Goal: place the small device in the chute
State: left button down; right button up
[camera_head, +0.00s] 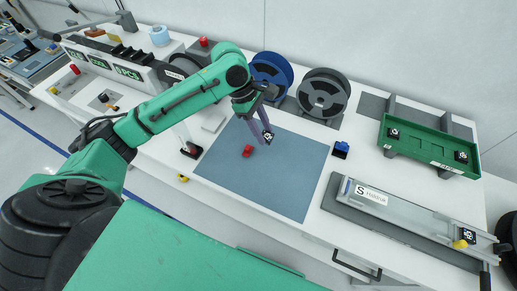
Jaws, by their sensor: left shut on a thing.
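My left gripper (267,130) comes down over the blue-grey mat, shut on a small dark device (268,138) with a white square code on its face. The device is held above the mat; its exact height is hard to tell. A long grey chute (410,217) with a white label lies at the right front of the table. A small dark piece with a white code and a yellow knob show near its right end. My right gripper is not in view.
A small red block (247,151) lies on the mat (290,180). A blue-topped black block (341,149) stands right of it. A green tray (425,152) with coded pieces sits at the back right. Blue (272,70) and black (323,93) reels stand behind the mat.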

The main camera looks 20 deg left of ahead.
aim_at(265, 160)
pick_arm(q)
jog(key=f, duration=1.2)
jog(key=shift+w+a+f+p, duration=0.1)
jog(key=shift+a+f+p, duration=0.2)
jog(key=shift+p, duration=0.1)
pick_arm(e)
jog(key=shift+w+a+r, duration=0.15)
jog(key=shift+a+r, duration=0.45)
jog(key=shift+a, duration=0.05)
pick_arm(q)
jog(key=shift+a, duration=0.1)
jog(key=c, duration=0.6)
grip_release()
jog(key=shift+o, duration=0.9)
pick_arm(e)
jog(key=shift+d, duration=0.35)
